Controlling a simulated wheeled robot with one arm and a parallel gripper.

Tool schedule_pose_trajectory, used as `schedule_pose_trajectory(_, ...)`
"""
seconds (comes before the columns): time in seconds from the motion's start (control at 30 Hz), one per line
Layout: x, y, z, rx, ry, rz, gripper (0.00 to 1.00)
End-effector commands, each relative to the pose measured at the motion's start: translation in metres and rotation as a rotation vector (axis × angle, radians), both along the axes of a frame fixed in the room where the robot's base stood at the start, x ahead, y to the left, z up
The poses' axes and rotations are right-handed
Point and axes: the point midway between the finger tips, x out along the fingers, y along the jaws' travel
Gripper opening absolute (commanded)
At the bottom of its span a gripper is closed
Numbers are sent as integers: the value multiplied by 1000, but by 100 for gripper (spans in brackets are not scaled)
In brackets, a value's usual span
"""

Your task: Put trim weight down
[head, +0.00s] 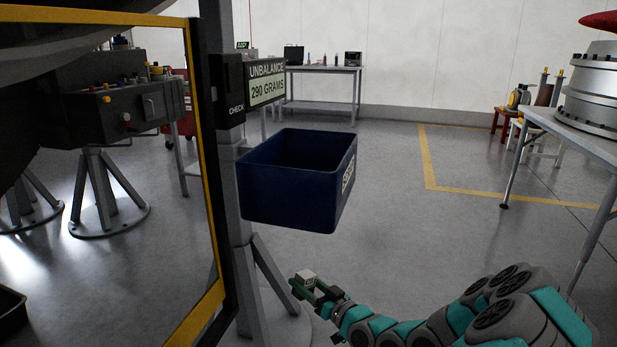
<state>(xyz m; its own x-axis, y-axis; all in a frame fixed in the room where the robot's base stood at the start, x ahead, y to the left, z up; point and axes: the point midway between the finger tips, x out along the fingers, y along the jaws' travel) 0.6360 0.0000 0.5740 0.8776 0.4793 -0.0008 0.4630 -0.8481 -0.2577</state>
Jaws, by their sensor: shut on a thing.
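A small pale grey block, the trim weight (306,276), sits between the fingers of my gripper (305,287) in the lower middle of the head view. The gripper is shut on it and holds it in the air. A dark blue open-topped bin (290,200) with a white label on its right side is mounted on a grey post, above and beyond my gripper. The weight is apart from the bin. The bin's floor is hidden.
A display reading "UNBALANCE 290 GRAMS" (267,83) is above the bin. A yellow-framed clear panel (215,200) stands left of the post (233,150). A grey table (540,118) with a large metal part is at right. The floor between is clear.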

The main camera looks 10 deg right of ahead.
Motion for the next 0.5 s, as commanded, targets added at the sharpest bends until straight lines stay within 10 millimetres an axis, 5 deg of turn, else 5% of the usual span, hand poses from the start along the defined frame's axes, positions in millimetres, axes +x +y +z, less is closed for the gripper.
schedule_pose_trajectory(0.5,5,0,2,0,-2,-11,0)
